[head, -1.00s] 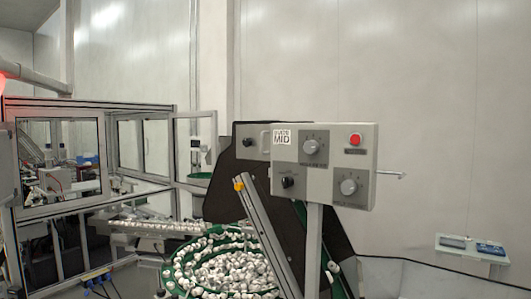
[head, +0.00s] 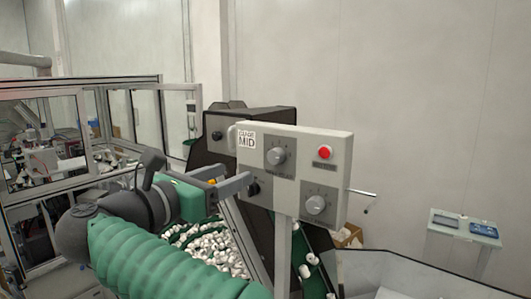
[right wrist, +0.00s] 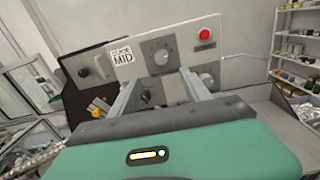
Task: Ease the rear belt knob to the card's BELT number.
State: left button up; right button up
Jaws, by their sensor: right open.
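The grey control panel (head: 300,180) carries a card (head: 246,140), whose readable text is "GUIDE MID"; no BELT number is legible. The panel has an upper dial (head: 277,156), a lower right dial (head: 316,205) and a small black knob (head: 254,189). Another black knob (head: 216,135) sits on the dark housing behind; it also shows in the right wrist view (right wrist: 83,72). Labels are too small to tell which is the belt knob. My right gripper (head: 238,176) is open in front of the panel's left part, its fingers apart near the small black knob. My left gripper is not in view.
A red button (head: 325,152) is at the panel's upper right, and a thin rod sticks out from its right side. A bowl of white caps (head: 218,250) lies below. A framed glass enclosure (head: 45,140) stands left. A small stand (head: 465,226) is at the right.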

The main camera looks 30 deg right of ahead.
aim_at(277, 159)
jog(key=p+x, duration=0.1)
jog(key=x, duration=0.3)
jog(key=p+x, duration=0.2)
jog(key=x, duration=0.3)
jog(key=s+p+x, duration=0.1)
jog(key=x, duration=0.4)
jog(key=shift+w+d, duration=0.1)
jog(key=shift+d, duration=0.35)
jog(key=shift+d+p, duration=0.3)
jog(key=shift+d, duration=0.05)
jog(key=a, duration=0.2)
jog(key=shift+w+a+r, duration=0.1)
jog(key=shift+w+a, duration=0.05)
jog(key=shift+a, duration=0.25)
jog(key=shift+w+a, duration=0.25)
jog(key=shift+a, duration=0.05)
jog(key=shift+c, duration=2.2)
jog(key=shift+s+d, duration=0.45)
jog(key=shift+d, duration=0.2)
jog(key=c, duration=0.5)
jog(key=shift+d, duration=0.15)
jog(key=shift+c, duration=1.2)
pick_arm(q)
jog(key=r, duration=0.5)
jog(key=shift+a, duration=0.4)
pick_arm(e)
jog(key=shift+w, duration=0.15)
grip_shut()
